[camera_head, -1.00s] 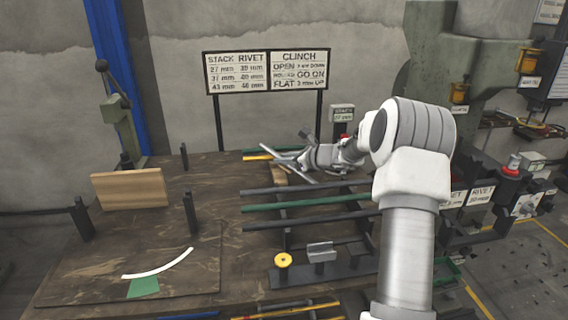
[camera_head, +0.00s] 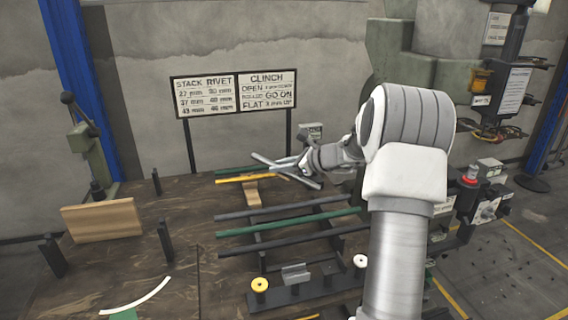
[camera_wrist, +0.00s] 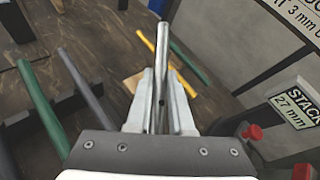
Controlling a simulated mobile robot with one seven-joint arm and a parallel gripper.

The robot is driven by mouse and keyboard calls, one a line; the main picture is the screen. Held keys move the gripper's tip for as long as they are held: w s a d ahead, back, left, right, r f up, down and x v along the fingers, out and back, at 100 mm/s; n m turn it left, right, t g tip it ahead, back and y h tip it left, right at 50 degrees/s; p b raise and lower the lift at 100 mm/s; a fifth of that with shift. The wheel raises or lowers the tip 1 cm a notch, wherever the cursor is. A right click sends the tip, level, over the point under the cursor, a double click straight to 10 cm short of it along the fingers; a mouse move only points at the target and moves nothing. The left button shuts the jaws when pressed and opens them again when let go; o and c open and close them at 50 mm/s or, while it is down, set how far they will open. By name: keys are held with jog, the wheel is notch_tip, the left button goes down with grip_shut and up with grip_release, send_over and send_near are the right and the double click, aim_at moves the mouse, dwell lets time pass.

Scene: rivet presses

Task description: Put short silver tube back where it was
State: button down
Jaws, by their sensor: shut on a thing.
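My gripper (camera_head: 297,168) is at the back of the brown workbench, in front of the sign boards. It is shut on a short silver tube (camera_wrist: 176,66), which in the wrist view points away between the two fingers. In the head view the silver tube (camera_head: 268,161) shows as a light bar crossing at the fingertips, above the bench. A yellow tube (camera_head: 240,179) and a green tube (camera_head: 232,170) lie just left of and below the gripper. A dark grey tube (camera_head: 280,207) and a longer green tube (camera_head: 290,221) lie nearer on the rack.
A wooden block (camera_head: 101,220) and dark posts (camera_head: 166,242) stand at the left of the bench. A green press (camera_head: 380,70) stands behind my arm at the right.

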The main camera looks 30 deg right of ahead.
jog(key=w+a+f+n+g+p, duration=0.3)
jog(key=w+a+n+p, duration=0.15)
jog(key=w+a, duration=0.3)
jog(key=shift+a+f+b, duration=0.15)
jog(key=shift+f+b, duration=1.45)
jog(key=shift+f, duration=0.05)
jog(key=shift+a+f+b, duration=0.1)
jog(key=shift+f+b, duration=1.5)
jog(key=shift+f, duration=0.05)
jog(key=shift+f+b, duration=0.45)
jog(key=shift+f, duration=0.2)
jog(key=c, duration=0.7)
grip_release()
jog(key=shift+s, duration=0.1)
jog(key=p+v, duration=0.3)
jog(key=v, duration=1.4)
jog(key=shift+s+d+r, duration=0.1)
jog(key=shift+s, duration=0.1)
